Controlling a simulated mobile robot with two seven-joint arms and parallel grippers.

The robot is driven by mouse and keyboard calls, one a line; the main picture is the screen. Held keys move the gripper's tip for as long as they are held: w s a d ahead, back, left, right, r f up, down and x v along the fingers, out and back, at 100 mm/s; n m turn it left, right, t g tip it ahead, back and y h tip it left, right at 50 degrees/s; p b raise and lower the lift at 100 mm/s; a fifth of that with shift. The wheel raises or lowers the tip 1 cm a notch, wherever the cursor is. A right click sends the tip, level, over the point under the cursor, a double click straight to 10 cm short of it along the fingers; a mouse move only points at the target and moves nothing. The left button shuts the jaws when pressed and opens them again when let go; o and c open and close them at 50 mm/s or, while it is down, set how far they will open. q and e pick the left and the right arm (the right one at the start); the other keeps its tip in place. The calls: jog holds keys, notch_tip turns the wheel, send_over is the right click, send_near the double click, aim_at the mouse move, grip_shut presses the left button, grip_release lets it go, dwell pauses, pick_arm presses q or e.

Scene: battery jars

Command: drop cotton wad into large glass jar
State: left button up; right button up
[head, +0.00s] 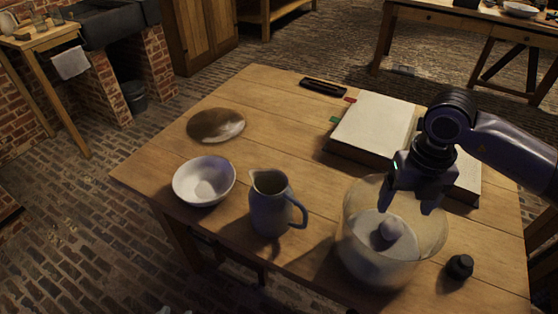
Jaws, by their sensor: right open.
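The large glass jar (352,222) stands at the front right of the wooden table, with pale material showing in its lower part. My left gripper is not in view.
A grey jug (268,207) stands left of the jar, with a white bowl (204,181) farther left. A round mirror-like disc (215,125) lies behind the bowl. A large open book (372,127) lies behind the jar. A small dark knob-like object (460,267) sits right of the jar.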

notch_tip(320, 180, up, 7)
dwell(0.4)
